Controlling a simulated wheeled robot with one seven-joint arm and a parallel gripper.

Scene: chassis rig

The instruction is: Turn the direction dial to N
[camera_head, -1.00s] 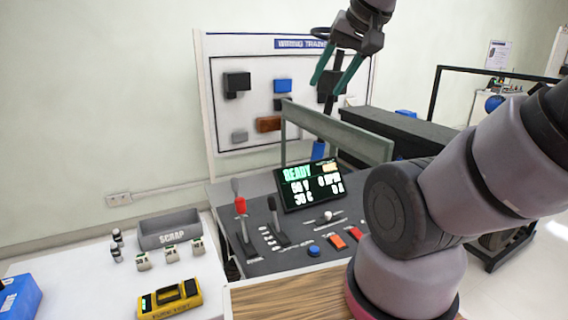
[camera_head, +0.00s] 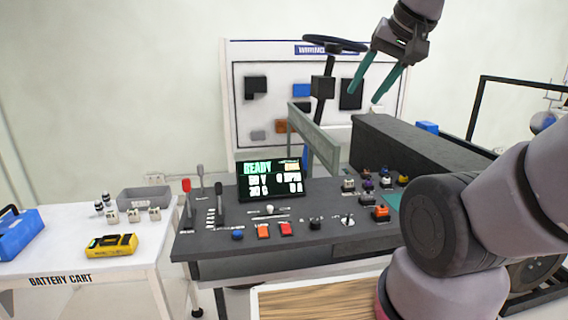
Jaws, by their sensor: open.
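The dark console (camera_head: 215,243) stands in front of me. On its front right part sit a small black knob (camera_head: 316,223) and a pale, silver-topped control (camera_head: 347,219). Either could be the direction dial; their markings are too small to read, so I cannot tell which, or where it points. My gripper (camera_head: 364,97) hangs high above the console's back right, pointing down. Its two green fingers are apart and nothing is between them. It touches nothing.
A screen (camera_head: 270,178) reading READY stands on the console. Levers (camera_head: 187,200) rise at its left, and small coloured parts (camera_head: 368,174) lie at its right. A grey frame (camera_head: 318,135) and steering wheel (camera_head: 335,44) stand behind. A battery cart (camera_head: 60,281) is at left.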

